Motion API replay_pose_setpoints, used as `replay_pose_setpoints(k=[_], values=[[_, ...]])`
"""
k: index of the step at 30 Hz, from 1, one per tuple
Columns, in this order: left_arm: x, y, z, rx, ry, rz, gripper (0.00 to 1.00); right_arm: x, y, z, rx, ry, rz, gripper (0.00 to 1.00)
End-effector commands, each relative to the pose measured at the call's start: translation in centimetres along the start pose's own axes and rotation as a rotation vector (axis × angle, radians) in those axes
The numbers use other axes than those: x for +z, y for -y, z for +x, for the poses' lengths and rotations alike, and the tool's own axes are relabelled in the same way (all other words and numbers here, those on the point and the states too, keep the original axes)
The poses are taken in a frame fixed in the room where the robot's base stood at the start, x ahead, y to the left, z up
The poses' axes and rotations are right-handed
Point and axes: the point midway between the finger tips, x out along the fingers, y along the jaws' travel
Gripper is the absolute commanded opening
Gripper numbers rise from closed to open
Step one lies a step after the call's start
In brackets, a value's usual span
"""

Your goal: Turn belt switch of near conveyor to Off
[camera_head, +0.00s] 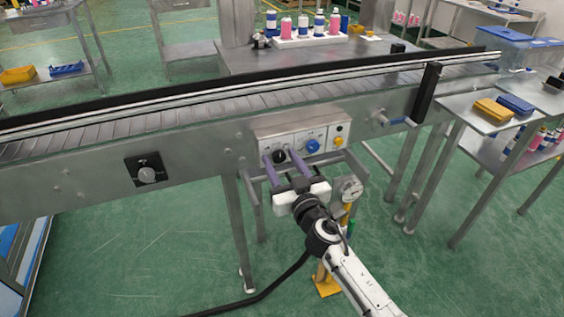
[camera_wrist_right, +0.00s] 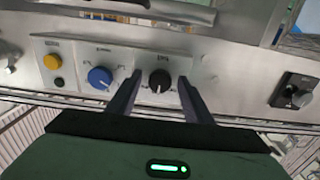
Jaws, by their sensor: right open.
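The near conveyor (camera_head: 80,173) has a light grey control panel (camera_head: 332,130) on its front. The panel carries a black rotary knob (camera_head: 280,156), a blue rotary knob (camera_head: 312,146) and a yellow button. The black knob (camera_wrist_right: 159,80) also shows in the right wrist view; its label is too small to read. My right gripper (camera_head: 281,160) is open, with its purple fingertips at the panel on either side of the black knob. In the right wrist view the fingers (camera_wrist_right: 160,80) straddle the knob; contact cannot be told. My left gripper is not in view.
A separate grey knob on a black plate (camera_head: 134,167) sits on the conveyor front, left of the panel. A side table (camera_head: 470,112) with yellow and blue pieces stands right. Open green floor lies in front.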

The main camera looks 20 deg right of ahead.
Motion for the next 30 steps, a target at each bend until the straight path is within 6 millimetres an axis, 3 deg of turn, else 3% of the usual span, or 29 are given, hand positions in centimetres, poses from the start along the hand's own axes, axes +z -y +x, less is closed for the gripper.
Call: replay_pose_setpoints(k=[5,12,22,30], values=[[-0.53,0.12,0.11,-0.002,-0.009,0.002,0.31,0.01,0.02,-0.03,0.000,0.000,0.000,0.43],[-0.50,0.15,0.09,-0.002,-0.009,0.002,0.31,0.02,0.01,-0.05,0.000,0.000,0.000,0.05],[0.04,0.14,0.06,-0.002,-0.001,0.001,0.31,0.07,0.00,-0.07,0.000,0.000,-0.052,0.05],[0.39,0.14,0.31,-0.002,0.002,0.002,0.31,0.08,0.00,-0.08,-0.001,-0.001,-0.229,0.05]])
